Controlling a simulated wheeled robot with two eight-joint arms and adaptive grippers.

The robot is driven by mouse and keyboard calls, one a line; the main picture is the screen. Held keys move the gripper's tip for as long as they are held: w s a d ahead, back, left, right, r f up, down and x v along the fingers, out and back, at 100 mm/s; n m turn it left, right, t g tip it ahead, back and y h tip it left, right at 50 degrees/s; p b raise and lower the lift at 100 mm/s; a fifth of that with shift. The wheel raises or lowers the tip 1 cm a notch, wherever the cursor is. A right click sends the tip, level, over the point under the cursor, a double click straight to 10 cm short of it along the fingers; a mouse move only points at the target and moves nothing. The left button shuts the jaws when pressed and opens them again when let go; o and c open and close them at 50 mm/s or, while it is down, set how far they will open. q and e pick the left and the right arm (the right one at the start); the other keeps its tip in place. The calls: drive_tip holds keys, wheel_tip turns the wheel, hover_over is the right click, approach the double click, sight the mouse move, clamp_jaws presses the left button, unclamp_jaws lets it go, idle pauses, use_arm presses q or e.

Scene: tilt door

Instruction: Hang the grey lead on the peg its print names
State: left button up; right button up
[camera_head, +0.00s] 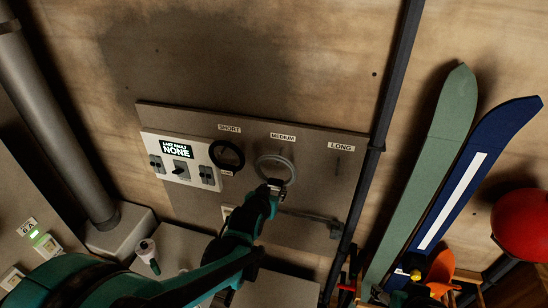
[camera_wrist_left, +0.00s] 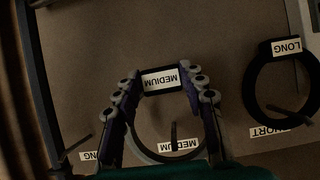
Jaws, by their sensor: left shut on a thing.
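The grey lead (camera_head: 290,163) is a ring on the panel under the MEDIUM label (camera_head: 283,137). My left gripper (camera_head: 275,185) is shut on its black end. In the left wrist view, my left gripper (camera_wrist_left: 158,85) has that end between its fingers, with a white print (camera_wrist_left: 160,80) reading MEDIUM, upside down. The MEDIUM peg (camera_wrist_left: 173,133) shows inside the loop there; I cannot tell whether the loop is around it or in front. The LONG peg (camera_head: 337,165) looks bare. A black lead (camera_head: 240,153) printed LONG hangs under the SHORT label (camera_head: 229,128). My right gripper is not in view.
A switch box (camera_head: 182,165) reading LAST FAULT NONE is left of the leads. A dark vertical pipe (camera_head: 385,100) runs right of the panel. Green and blue boards (camera_head: 440,140) and a red ball (camera_head: 525,225) stand further right.

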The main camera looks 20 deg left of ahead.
sight(274, 187)
use_arm(q)
drive_tip(key=shift+w, duration=0.6)
drive_tip(key=shift+w+b, duration=0.3)
drive_tip(key=shift+w, duration=0.25)
drive_tip(key=shift+w+f+b, duration=0.35)
drive_tip(key=shift+w+b, duration=0.1)
drive_tip(key=shift+b, duration=0.05)
idle(0.3)
drive_tip(key=shift+w+f+b, duration=0.15)
drive_tip(key=shift+f+b, duration=0.05)
drive_tip(key=shift+b, duration=0.1)
idle(0.9)
drive_tip(key=o, duration=1.5)
drive_tip(key=shift+c, duration=0.2)
